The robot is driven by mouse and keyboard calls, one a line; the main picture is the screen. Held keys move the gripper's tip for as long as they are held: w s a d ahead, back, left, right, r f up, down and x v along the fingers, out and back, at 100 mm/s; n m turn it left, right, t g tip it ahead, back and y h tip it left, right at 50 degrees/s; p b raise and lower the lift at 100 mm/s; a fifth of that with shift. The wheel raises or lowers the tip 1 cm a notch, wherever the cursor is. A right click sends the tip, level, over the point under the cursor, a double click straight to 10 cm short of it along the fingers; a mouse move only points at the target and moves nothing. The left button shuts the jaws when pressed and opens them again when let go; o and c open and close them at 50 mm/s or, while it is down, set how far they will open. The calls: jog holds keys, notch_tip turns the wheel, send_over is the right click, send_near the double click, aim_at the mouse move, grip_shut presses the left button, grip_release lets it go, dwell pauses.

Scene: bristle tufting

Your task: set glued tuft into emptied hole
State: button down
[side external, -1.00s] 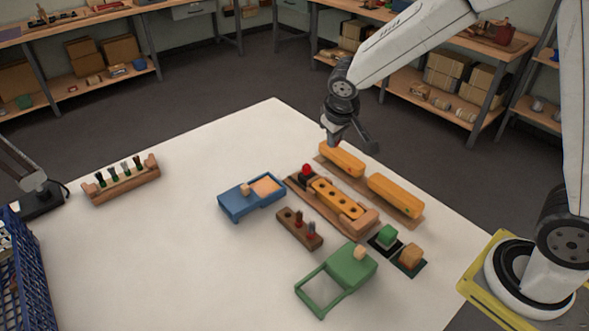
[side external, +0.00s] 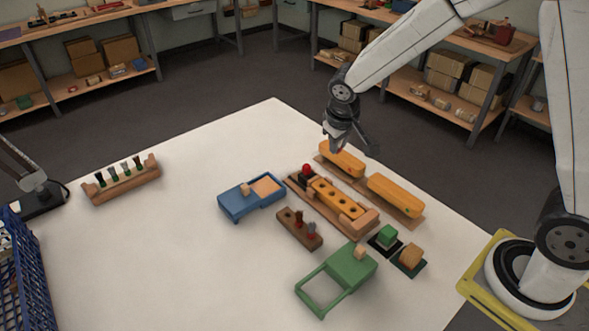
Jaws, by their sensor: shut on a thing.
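My gripper (side external: 336,147) hangs over the far end of the back yellow bar (side external: 345,161). It is shut on a small tuft, of which only a reddish bit shows between the fingertips. The yellow block with a row of dark holes (side external: 326,190) sits in a wooden fixture (side external: 362,226) with a red knob (side external: 307,170), in front of and below my gripper. I cannot tell which hole is the emptied one. Whether glue is on the tuft is too small to see.
A second yellow bar (side external: 395,195) lies right of the fixture. A blue box (side external: 236,205), a small brown rack (side external: 291,228), a green frame box (side external: 350,267), a green block (side external: 387,236) and an orange block (side external: 411,254) stand around it. A tuft rack (side external: 122,185) is far left; table between is clear.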

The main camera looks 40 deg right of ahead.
aim_at(337, 201)
jog(key=d+f+g+y, duration=0.2)
jog(key=d+f, duration=0.1)
jog(key=f, duration=0.6)
jog(key=shift+s+d+f, duration=0.2)
jog(key=shift+s+d, duration=0.1)
jog(key=shift+s, duration=0.05)
jog(key=shift+f, duration=0.15)
jog(key=shift+f, duration=3.3)
jog(key=shift+f, duration=0.9)
dwell(0.5)
jog(key=shift+c, duration=0.4)
grip_release()
jog(key=shift+r, duration=0.2)
